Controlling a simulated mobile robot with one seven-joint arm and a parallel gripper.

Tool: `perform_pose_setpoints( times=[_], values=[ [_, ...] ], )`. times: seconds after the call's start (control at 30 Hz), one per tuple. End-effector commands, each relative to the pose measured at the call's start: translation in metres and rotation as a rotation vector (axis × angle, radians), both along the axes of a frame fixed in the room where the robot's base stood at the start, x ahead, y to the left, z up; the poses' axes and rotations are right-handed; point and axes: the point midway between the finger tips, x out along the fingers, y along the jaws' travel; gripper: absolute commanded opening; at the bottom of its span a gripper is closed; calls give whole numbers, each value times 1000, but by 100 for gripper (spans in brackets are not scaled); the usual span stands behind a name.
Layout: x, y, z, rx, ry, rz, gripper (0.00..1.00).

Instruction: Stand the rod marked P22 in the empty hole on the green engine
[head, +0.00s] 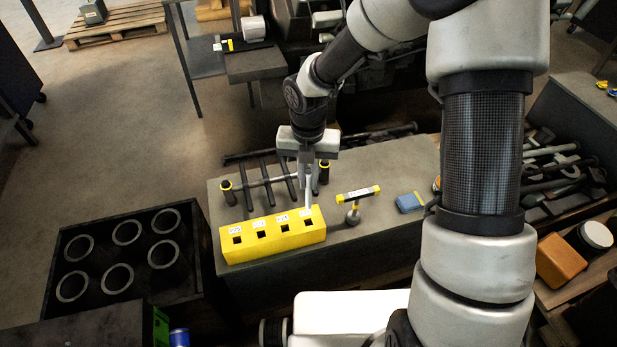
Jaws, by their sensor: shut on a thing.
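My gripper (307,168) points down over the grey bench, behind the right end of a yellow block. It is shut on a slim pale upright rod (308,192), whose lower end shows just behind the block's right end. I cannot read a mark on the rod, nor tell whether its lower end touches anything. The yellow block (270,248) has several square dark holes in its top, with small white labels too small to read surely. The green engine is not clearly in view; only a green strip (160,326) shows at the bottom left.
Several dark rods (268,185) rest on a rail between yellow-capped posts (228,192). A yellow-ended bar (357,194) on a stand and a blue block (409,202) are on the bench (375,235). A dark crate (62,310) with several cylinders stands left.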

Motion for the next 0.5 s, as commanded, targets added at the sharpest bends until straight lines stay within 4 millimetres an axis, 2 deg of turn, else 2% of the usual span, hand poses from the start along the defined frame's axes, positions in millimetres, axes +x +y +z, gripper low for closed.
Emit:
perform_pose_setpoints(
  times=[0.03, 0.5],
  values=[
    [0, 0, 11, 0, 0, 0, 0],
    [0, 0, 56, 0, 0, -1, 0]
  ],
)
